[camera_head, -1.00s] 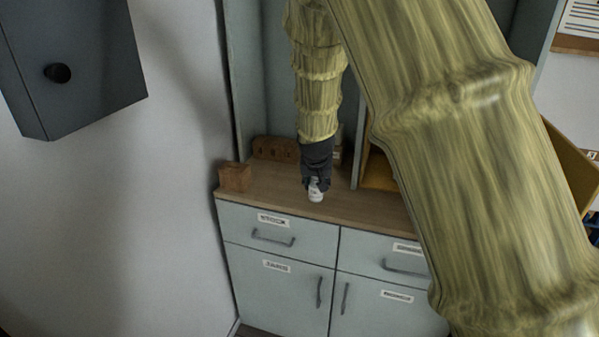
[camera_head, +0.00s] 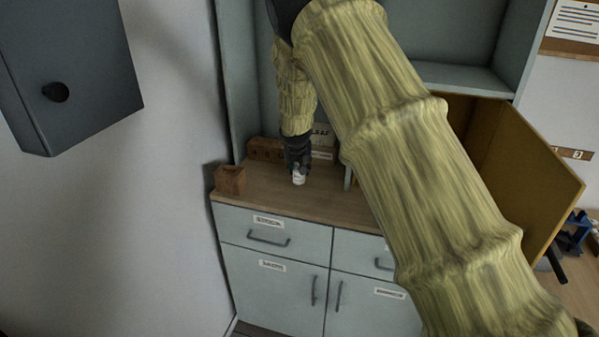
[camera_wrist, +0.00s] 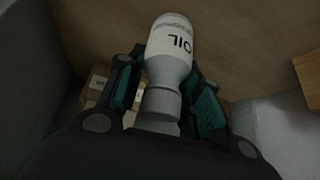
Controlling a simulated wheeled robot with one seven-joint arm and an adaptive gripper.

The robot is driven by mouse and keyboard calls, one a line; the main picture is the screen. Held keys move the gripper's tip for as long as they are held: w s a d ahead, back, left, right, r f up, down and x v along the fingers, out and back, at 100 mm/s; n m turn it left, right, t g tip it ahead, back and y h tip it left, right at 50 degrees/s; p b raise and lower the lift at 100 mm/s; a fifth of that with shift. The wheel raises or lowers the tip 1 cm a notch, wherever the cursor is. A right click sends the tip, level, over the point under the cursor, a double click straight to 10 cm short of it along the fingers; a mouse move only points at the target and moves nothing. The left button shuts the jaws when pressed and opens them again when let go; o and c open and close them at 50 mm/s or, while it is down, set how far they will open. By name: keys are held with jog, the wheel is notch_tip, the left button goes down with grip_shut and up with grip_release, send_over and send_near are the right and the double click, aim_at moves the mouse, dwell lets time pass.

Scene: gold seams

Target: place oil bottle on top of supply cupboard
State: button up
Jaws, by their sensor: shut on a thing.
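The oil bottle is white with a grey neck and the word OIL on it; it shows in the wrist view (camera_wrist: 172,62) and small in the head view (camera_head: 299,177). My gripper (camera_head: 298,165) is shut on the bottle, its fingers on both sides of the neck in the wrist view (camera_wrist: 165,100). The supply cupboard is pale blue-grey with a wooden top (camera_head: 290,203), drawers and doors. The bottle is over or on this top near its middle; I cannot tell whether it touches the wood.
A small brown wooden block (camera_head: 230,180) stands on the top's left end. A longer wooden box (camera_head: 265,150) and a labelled carton (camera_head: 323,140) stand at the back. An open yellow-brown door (camera_head: 535,180) sticks out at right. A dark wall box (camera_head: 70,70) hangs at left.

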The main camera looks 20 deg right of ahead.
aim_at(298, 165)
jog(key=shift+f+p, duration=0.45)
jog(key=shift+f, duration=0.95)
jog(key=shift+f, duration=0.2)
jog(key=o, duration=1.1)
jog(key=shift+c, duration=0.2)
jog(key=shift+r, duration=0.1)
jog(key=shift+r, duration=0.15)
jog(key=shift+b+v, duration=1.3)
jog(key=shift+v, duration=4.7)
